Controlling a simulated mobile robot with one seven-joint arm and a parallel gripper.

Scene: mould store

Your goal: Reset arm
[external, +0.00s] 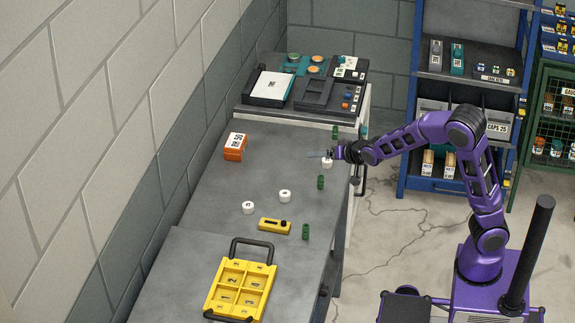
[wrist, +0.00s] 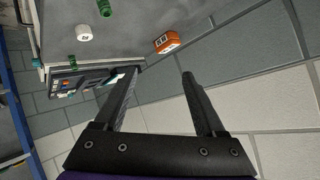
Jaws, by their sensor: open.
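My gripper (external: 322,155) is over the far right part of the grey worktop (external: 220,215), held out sideways by my purple arm. In the wrist view its two fingers (wrist: 160,73) are apart with nothing between them. A white cylinder (external: 327,163) stands just below or beside the gripper in the external view; whether they touch I cannot tell. It is probably the white cylinder (wrist: 84,33) at upper left in the wrist view. An orange box (external: 235,147) with a white label lies to the left of the gripper; it also shows beyond the fingertips (wrist: 167,43).
Two more white cylinders (external: 285,196) (external: 248,207), several green cylinders (external: 320,182) and a yellow tool (external: 275,225) stand on the worktop. A yellow compartment tray (external: 208,303) is at the front. A raised shelf (external: 262,112) holds black trays. Blue shelving (external: 406,90) stands behind my arm.

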